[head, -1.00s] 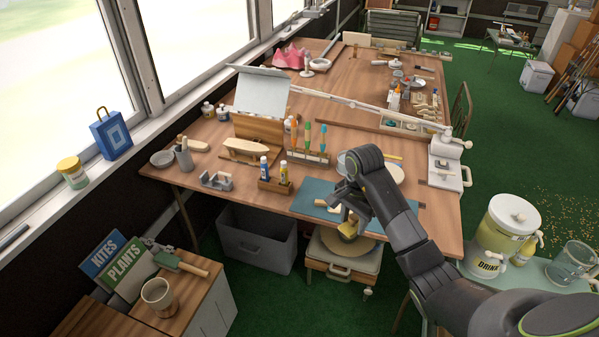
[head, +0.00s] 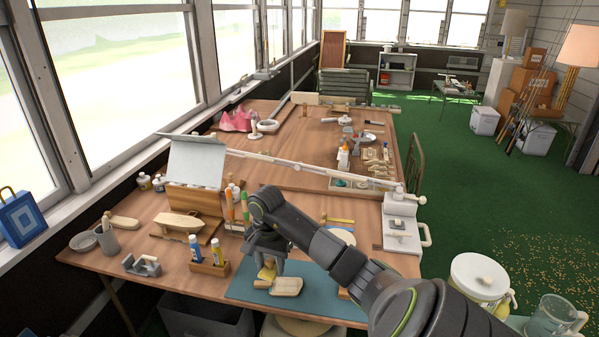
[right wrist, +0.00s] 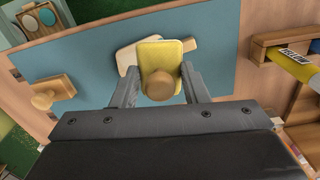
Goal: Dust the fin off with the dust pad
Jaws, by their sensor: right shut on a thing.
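My right gripper (head: 268,252) is shut on the round wooden knob of the dust pad, a yellow pad (head: 266,272). The right wrist view shows the yellow pad (right wrist: 178,46) and its knob between the fingers (right wrist: 160,88). The fin, a flat cream piece with a narrow tab (head: 288,286), lies on the teal mat (head: 325,301). In the right wrist view the pad covers the middle of the fin (right wrist: 125,56), and the fin's ends stick out on both sides. I cannot tell whether the pad touches it. My left gripper is not in view.
A wooden block with a knob (right wrist: 48,90) lies on the mat. A wooden holder with glue bottles (head: 209,267) stands left of the mat. A tape dispenser (head: 142,265) and a boat model (head: 181,222) are farther left. A white machine (head: 402,222) sits at the right edge.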

